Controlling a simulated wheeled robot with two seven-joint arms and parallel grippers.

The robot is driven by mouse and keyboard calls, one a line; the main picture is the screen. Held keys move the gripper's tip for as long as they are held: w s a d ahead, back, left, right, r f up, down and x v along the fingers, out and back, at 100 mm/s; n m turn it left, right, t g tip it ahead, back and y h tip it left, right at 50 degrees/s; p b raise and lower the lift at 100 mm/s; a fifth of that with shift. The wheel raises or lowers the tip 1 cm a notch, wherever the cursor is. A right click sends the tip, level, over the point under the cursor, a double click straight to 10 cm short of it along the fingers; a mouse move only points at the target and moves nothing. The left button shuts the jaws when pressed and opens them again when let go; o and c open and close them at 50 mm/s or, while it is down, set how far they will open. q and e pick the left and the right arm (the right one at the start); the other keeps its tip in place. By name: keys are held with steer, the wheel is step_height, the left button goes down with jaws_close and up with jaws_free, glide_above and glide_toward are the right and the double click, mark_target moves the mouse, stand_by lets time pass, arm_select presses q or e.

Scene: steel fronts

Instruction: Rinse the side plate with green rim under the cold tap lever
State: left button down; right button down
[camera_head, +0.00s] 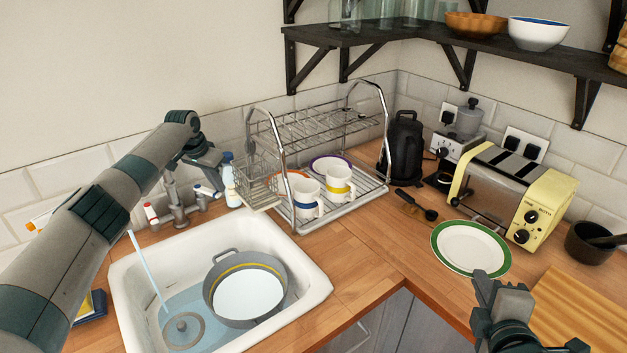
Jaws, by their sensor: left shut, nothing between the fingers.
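The side plate with green rim (470,247) lies flat on the wooden counter in front of the toaster. My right gripper (500,285) is just at its near edge, overlapping it in the picture; I cannot tell whether it touches the plate or how its jaws stand. The tap (177,207) stands behind the sink, with a red-marked lever (151,213) on the left and the blue-marked cold tap lever (207,191) on the right. My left gripper (214,180) is shut and empty, close above the cold lever. A water stream (148,270) falls into the sink (318,283).
A grey pot (217,293) stands in the sink, right of the drain (183,330). A dish rack (330,215) with mugs is behind it. The yellow toaster (545,205), a black spoon (430,213) and a wooden board (580,310) surround the plate.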

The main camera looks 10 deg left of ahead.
mark_target(214, 195)
arm_select(q)
steer(key=shift+s+r+m, duration=0.1)
steer(key=shift+s+m, duration=0.2)
steer(key=shift+m, duration=0.1)
steer(key=shift+s+m+h, duration=0.2)
steer(key=shift+m+h, duration=0.1)
steer(key=shift+s+a+f+m, duration=0.15)
steer(key=shift+s+f+m, duration=0.15)
steer(key=shift+m, duration=0.6)
steer(key=shift+s+m+g+h, duration=0.15)
steer(key=shift+m+g+h, duration=0.15)
steer(key=shift+s+a+m+p, duration=0.15)
steer(key=shift+s+m+p, duration=0.05)
steer(key=shift+m+p, duration=0.15)
steer(key=shift+s+a+r, duration=0.1)
steer(key=shift+s+r, duration=0.05)
steer(key=shift+s, duration=0.25)
steer(key=shift+a, duration=0.1)
steer(key=shift+p, duration=0.35)
